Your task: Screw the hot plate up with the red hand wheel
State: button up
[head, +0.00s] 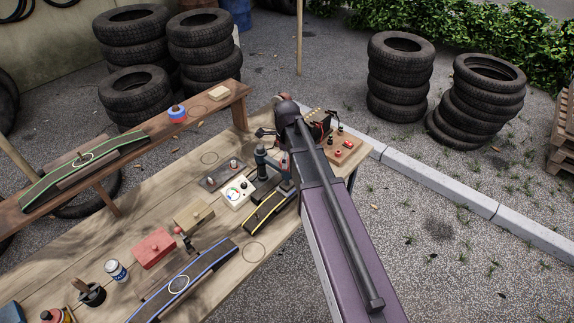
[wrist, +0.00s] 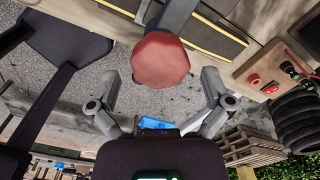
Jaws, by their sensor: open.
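The red hand wheel (wrist: 160,60) is in the upper middle of the wrist view, an octagonal knob on the end of a blue-grey shaft (wrist: 176,15). My gripper (wrist: 161,77) is open, with one finger on each side of the wheel and a visible gap to both. I cannot tell how far the wheel lies between the fingertips in depth. In the head view a blue-grey device (head: 262,160) stands on the bench just left of my arm, which hides part of it and most of my gripper. I cannot clearly pick out the hot plate.
A white gauge box (head: 236,193), a red box (head: 153,248) and marked ramps (head: 180,284) lie on the wooden bench (head: 215,222). A board with red buttons (head: 344,147) is at its far right end, also in the wrist view (wrist: 268,72). Tyre stacks (head: 400,80) stand beyond.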

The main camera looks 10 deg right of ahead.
jog(key=shift+f+b, duration=0.35)
jog(key=shift+f, duration=0.2)
jog(key=c, duration=1)
